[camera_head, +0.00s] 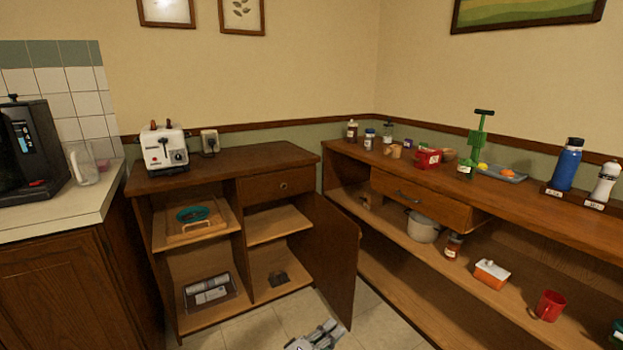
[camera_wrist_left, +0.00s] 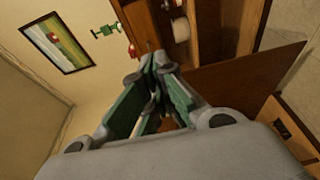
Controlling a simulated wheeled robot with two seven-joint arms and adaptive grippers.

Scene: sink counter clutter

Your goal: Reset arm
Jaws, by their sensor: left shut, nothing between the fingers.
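My left gripper (camera_head: 328,328) shows at the bottom edge of the head view, over the tiled floor in front of the open cabinet door (camera_head: 336,255). In the left wrist view its fingers (camera_wrist_left: 157,62) come together at the tips, shut with nothing between them. The wrist view is tilted and shows the door behind the fingers. My right gripper is in neither view.
The left cabinet (camera_head: 262,158) carries a white toaster (camera_head: 165,148) and has open shelves. The right counter (camera_head: 345,152) holds jars, a green press (camera_head: 477,140), a tray (camera_head: 502,174) and a blue bottle (camera_head: 567,165). A pot (camera_head: 423,228) and red mug (camera_head: 549,305) stand below.

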